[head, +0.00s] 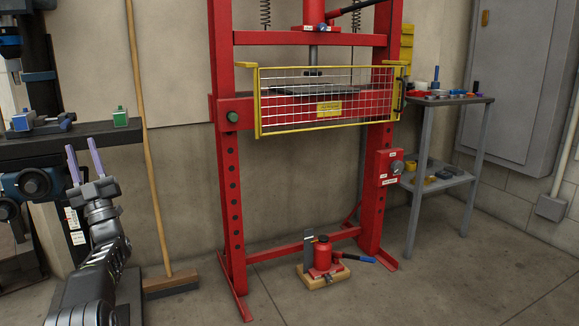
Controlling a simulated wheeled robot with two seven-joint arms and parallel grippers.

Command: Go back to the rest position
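My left gripper (85,163) stands upright at the left of the head view, with its two pale purple fingers apart and nothing between them. It is in front of the dark machine stand on the left and touches nothing that I can make out. My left arm comes up from the bottom left below it. My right gripper is not in the head view.
A red shop press (232,190) with a yellow-framed mesh guard (325,97) stands in the middle. A broom (152,190) leans left. A grey side table (455,101) stands right. The front floor is clear.

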